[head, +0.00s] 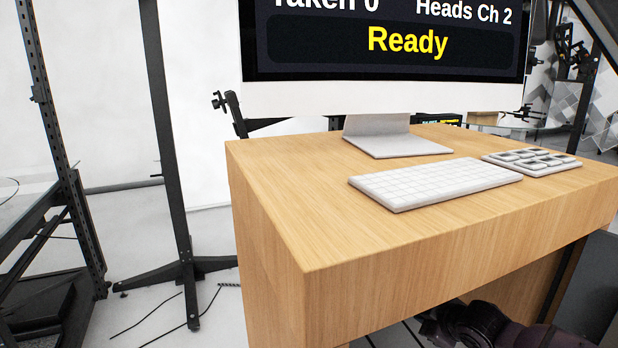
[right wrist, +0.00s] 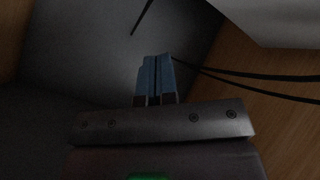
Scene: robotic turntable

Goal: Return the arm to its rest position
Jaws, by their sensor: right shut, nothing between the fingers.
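My right gripper (right wrist: 156,72) shows in the right wrist view. Its two blue-grey fingers are pressed together with nothing between them. In the head view, part of my right arm (head: 490,325) shows low at the bottom edge, below the front edge of the wooden desk (head: 420,250). The desk hides some of it. The fingers point into a dim space with a dark grey surface (right wrist: 80,60) and a brown wood-coloured face (right wrist: 265,85) on the right. My left gripper is in neither view.
On the desk are a white keyboard (head: 435,183), a grey-white keypad (head: 530,161) and a monitor (head: 390,97) reading "Ready". Thin black cables (right wrist: 250,80) run right of the fingers. Black stands (head: 185,240) and a metal frame (head: 75,200) stand to the left.

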